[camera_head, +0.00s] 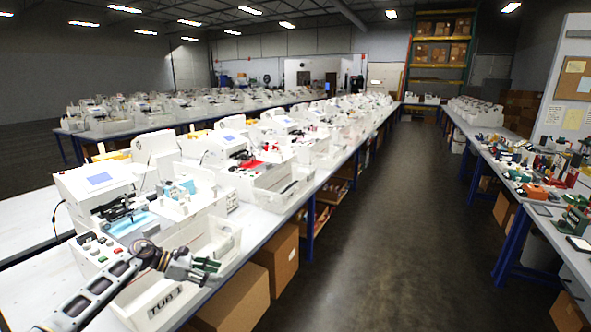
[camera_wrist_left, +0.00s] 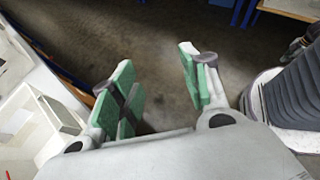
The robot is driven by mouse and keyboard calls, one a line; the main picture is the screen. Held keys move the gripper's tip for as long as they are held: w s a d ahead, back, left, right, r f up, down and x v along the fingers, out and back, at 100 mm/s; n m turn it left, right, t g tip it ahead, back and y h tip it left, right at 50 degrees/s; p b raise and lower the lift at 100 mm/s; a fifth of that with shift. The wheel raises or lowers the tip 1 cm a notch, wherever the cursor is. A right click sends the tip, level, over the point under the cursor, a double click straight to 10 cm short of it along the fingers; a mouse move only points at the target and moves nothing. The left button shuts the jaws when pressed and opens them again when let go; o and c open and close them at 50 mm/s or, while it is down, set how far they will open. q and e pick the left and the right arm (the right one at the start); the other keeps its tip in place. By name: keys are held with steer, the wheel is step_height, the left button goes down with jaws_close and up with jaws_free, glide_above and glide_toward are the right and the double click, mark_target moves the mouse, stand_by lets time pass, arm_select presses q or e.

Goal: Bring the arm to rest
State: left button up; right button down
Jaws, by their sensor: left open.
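My left gripper (camera_head: 207,267) reaches in from the lower left in the head view, over the front edge of the nearest white plotter station. Its two green-padded fingers are apart in the left wrist view (camera_wrist_left: 158,88), with only dark floor between them. It holds nothing. The nearest pen plotter (camera_head: 97,183), a white machine with a blue screen, stands on the table behind the gripper. A white bin marked with dark letters (camera_head: 165,301) sits below the gripper. My right gripper is not in view.
A long table (camera_head: 262,232) carries a row of similar white machines into the distance. Cardboard boxes (camera_head: 280,258) stand beneath it. The aisle floor (camera_head: 385,230) to the right is clear. A second table (camera_head: 508,212) with tools and small parts runs along the right.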

arm_select(q)
step_height(320, 180, down, 18)
steer(key=d+r+n+t, duration=0.15)
steer(key=n+t, duration=0.55)
steer(key=n, duration=1)
steer(key=s+a+f+n+y, duration=0.1)
steer(key=s+f+n+y, duration=0.2)
steer(key=s+f+n, duration=0.35)
steer(key=s+a+f+n+t+y, duration=0.1)
steer(key=s+a+f+n+y, duration=0.2)
steer(key=f, duration=0.7)
steer(key=s+f+n+y, duration=0.2)
steer(key=s+f+n, duration=0.35)
steer(key=f, duration=0.25)
steer(key=s+a+f+n+g+y, duration=0.1)
steer(key=s+f+n+g+y, duration=0.1)
steer(key=s+f+n, duration=0.6)
steer(key=s+d+f+n+g, duration=0.1)
steer(key=s+f, duration=0.3)
steer(key=s, duration=0.9)
steer(key=s+d+f+n+g+y, duration=0.1)
steer(key=s+f+n+g, duration=0.3)
steer(key=s, duration=0.8)
steer(key=s+d+f+n+g, duration=0.2)
steer(key=s+f, duration=0.3)
steer(key=s, duration=0.8)
steer(key=shift+s+d+f+n+g, duration=0.25)
steer(key=shift+s+n+g, duration=0.15)
steer(key=shift+g, duration=0.2)
